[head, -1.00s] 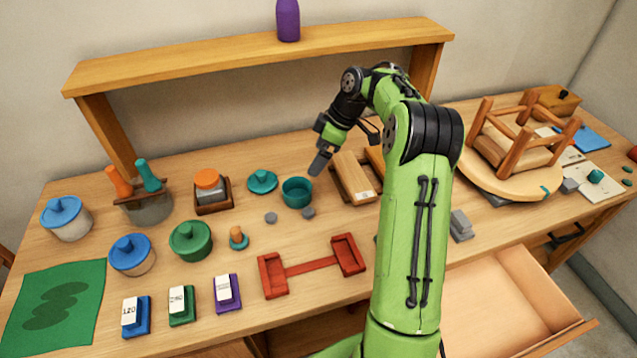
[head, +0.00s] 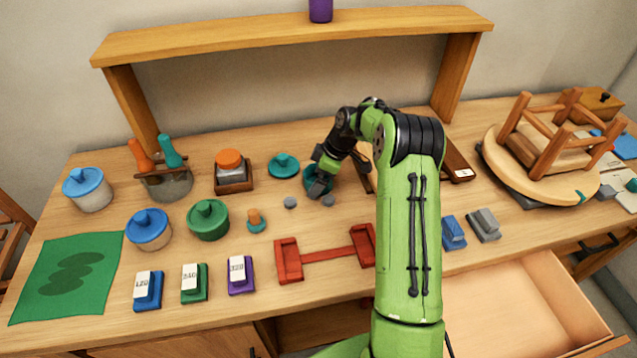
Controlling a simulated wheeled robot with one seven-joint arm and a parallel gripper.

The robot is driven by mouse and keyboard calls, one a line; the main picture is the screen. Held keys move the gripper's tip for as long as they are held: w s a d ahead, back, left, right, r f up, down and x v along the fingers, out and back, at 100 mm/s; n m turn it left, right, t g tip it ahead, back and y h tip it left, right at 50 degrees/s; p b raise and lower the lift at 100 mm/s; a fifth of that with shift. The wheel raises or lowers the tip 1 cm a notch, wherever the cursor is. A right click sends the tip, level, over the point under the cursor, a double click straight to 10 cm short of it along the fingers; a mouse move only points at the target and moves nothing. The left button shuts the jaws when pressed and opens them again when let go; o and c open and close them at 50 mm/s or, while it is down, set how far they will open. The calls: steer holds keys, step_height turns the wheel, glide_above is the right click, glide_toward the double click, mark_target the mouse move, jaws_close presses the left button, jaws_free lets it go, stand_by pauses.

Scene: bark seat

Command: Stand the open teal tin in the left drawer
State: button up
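The open teal tin (head: 331,181) stands on the bench right of its teal lid (head: 284,165), which lies apart on the wood.
Two grey discs (head: 290,202) lie just in front of the tin. A red holder (head: 328,254), a green lidded pot (head: 208,220) and labelled blocks stand nearer the front. An upturned stool (head: 545,150) sits at the right. A shelf (head: 300,32) spans the back.

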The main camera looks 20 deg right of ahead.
steer(key=c, duration=0.9)
step_height(320, 180, up, 10)
steer(key=shift+r+p, duration=0.1)
steer(key=shift+p, duration=0.95)
steer(key=shift+c, duration=0.2)
